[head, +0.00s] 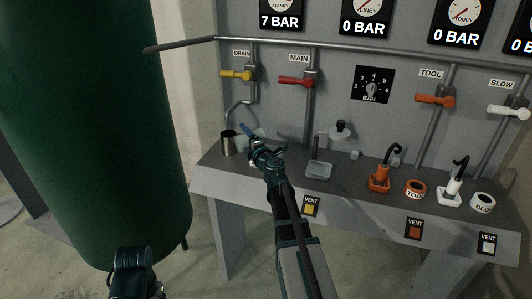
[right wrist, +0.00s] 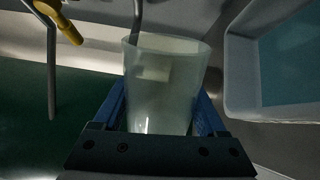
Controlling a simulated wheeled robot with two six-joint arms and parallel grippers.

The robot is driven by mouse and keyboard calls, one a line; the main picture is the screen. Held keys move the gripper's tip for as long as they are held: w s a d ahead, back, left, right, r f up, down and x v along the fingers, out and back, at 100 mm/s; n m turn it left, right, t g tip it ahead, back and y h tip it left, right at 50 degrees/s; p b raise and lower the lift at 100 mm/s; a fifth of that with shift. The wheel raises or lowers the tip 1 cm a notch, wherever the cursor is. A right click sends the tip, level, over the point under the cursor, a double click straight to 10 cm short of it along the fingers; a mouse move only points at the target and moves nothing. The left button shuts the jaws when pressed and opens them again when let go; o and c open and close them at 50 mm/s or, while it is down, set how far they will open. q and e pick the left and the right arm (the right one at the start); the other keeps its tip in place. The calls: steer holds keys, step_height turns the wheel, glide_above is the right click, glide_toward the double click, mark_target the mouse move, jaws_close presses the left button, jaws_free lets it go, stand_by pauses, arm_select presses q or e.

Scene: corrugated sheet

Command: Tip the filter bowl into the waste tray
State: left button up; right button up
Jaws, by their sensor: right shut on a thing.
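The filter bowl is a translucent, whitish cup (right wrist: 165,85) with its open rim up in the right wrist view, and a pale block shape shows in it. My right gripper (head: 250,138) is shut on it, with a blue finger on each side (right wrist: 160,118). In the head view the bowl (head: 240,144) is partly hidden by the gripper. The waste tray, a small shallow pale tray (head: 319,170), sits on the bench right of the gripper. My left gripper does not show; only a dark part of my left arm is at the lower left.
A metal cup (head: 228,143) stands left of the bowl, below the yellow DRAIN valve (head: 236,75). A black-capped part (head: 341,131) stands behind the tray. Orange (head: 379,182) and white (head: 450,190) holders are at the right. A green tank (head: 95,120) fills the left.

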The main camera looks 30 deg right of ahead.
steer(key=a+n, duration=0.1)
steer(key=n, duration=0.2)
steer(key=shift+a+b, duration=0.35)
steer(key=shift+b, duration=0.05)
steer(key=shift+n, duration=0.3)
